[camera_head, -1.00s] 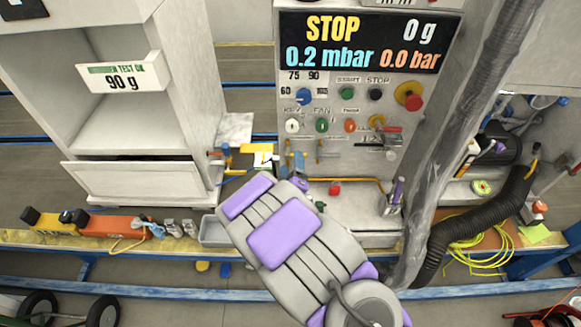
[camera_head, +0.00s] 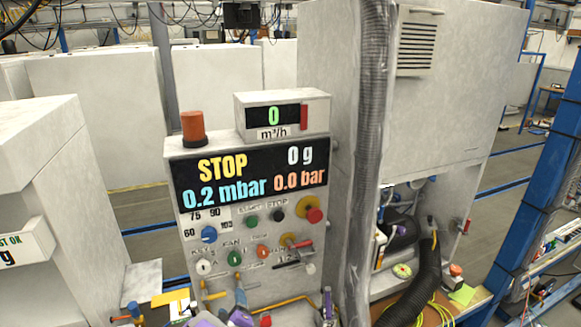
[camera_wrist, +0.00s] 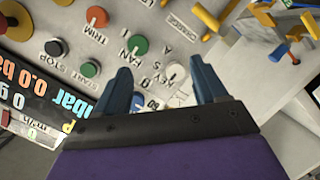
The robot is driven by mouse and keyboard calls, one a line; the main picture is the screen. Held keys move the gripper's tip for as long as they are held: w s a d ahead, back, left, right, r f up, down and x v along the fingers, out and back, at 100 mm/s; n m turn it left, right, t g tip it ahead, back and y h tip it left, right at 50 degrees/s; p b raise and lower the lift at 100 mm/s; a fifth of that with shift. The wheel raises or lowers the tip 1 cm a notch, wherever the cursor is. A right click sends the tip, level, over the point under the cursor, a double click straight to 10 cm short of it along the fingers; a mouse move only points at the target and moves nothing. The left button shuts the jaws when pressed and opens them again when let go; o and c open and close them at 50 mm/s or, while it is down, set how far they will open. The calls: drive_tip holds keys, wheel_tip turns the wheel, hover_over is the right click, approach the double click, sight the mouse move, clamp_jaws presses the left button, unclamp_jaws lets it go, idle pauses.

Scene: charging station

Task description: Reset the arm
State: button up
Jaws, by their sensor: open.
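My gripper (camera_wrist: 162,82) shows in the wrist view with two blue fingers spread apart and nothing between them. It is in front of the control panel, which appears upside down there, with a white knob (camera_wrist: 175,72), a green knob (camera_wrist: 137,45) and an orange knob (camera_wrist: 97,17) beyond the fingers. I cannot tell the distance to the knobs. The control panel's display (camera_head: 250,178) reads STOP, 0 g, 0.2 mbar and 0.0 bar.
A grey corrugated hose (camera_head: 366,150) runs down right of the panel. A black hose (camera_head: 425,285) and yellow-green cable lie further right. A white cabinet (camera_head: 60,150) stands at left. A blue post (camera_head: 535,170) is at far right. Yellow valve handles (camera_wrist: 205,18) are near the panel.

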drive_tip(key=s+d+r+m+g+h+b, duration=0.1)
drive_tip(key=s+d+r+m+g, duration=0.2)
drive_tip(key=d, duration=0.5)
drive_tip(key=s+d+r+m+g+h+b, duration=0.15)
drive_tip(key=s+d+m+g, duration=0.25)
drive_tip(key=d, duration=0.4)
drive_tip(key=s+d+r+m+g, duration=0.2)
drive_tip(key=s+d, duration=0.3)
drive_tip(key=s, duration=0.5)
drive_tip(key=s+d+r+m+g+h, duration=0.1)
drive_tip(key=s+d+g, duration=0.3)
drive_tip(key=s, duration=0.6)
drive_tip(key=s+d+r+m+g, duration=0.2)
drive_tip(key=s+d, duration=0.4)
drive_tip(key=s, duration=0.5)
wheel_tip(320, 180, up, 2)
drive_tip(key=shift+d+r+m+g+b, duration=0.1)
drive_tip(key=shift+d+m+g+b, duration=0.3)
drive_tip(key=shift+g, duration=0.3)
drive_tip(key=shift+w+h, duration=0.2)
drive_tip(key=shift+h, duration=0.05)
